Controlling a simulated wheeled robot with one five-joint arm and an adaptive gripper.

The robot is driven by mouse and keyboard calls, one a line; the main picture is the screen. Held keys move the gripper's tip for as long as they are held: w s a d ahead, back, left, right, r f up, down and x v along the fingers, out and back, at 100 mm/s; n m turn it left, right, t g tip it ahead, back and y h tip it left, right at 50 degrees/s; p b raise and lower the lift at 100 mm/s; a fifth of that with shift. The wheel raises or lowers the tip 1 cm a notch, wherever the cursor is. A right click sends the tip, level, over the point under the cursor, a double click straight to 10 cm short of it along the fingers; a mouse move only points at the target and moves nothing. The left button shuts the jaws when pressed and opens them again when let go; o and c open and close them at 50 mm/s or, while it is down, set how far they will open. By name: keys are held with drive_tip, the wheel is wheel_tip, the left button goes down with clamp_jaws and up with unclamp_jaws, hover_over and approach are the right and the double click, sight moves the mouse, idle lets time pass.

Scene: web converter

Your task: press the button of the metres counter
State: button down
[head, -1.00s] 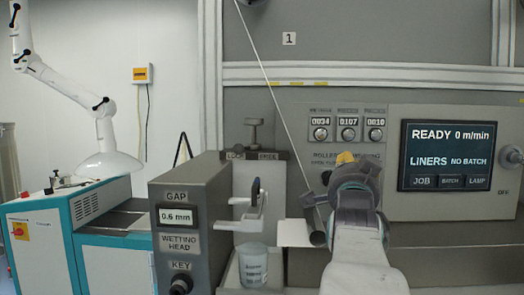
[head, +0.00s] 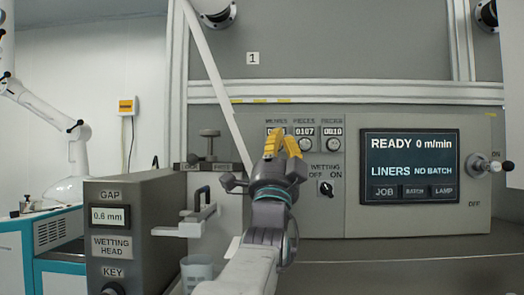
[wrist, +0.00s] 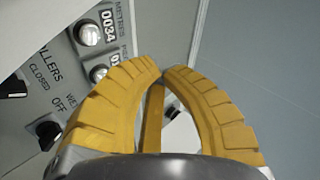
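The metres counter (head: 276,131) is the leftmost of three counters on the grey panel in the head view. My gripper (head: 280,140) is in front of it and hides its button and part of its digits there. In the wrist view the metres counter reads 0034 (wrist: 109,26), with its round silver button (wrist: 88,35) beside the digits. The yellow fingertips of my gripper (wrist: 163,71) meet there, shut with nothing held, to the right of and below that button in the picture. I cannot tell how far the tips are from the panel.
Two similar counters, one reading 0107 (head: 304,132), sit right of the metres one. The wetting switch (head: 326,188) is below them. A dark screen (head: 409,167) is further right. The gap and wetting head box (head: 130,225) stands at lower left.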

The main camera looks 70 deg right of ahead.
drive_tip(key=shift+d+r, duration=0.1)
idle(0.4)
drive_tip(key=w+d+p, duration=0.2)
drive_tip(key=d+p, duration=0.4)
drive_tip(key=d, duration=0.2)
drive_tip(key=shift+w+t, duration=0.3)
drive_tip(key=shift+w, duration=0.05)
drive_tip(key=shift+d, duration=0.1)
drive_tip(key=c, duration=1.9)
unclamp_jaws()
clamp_jaws()
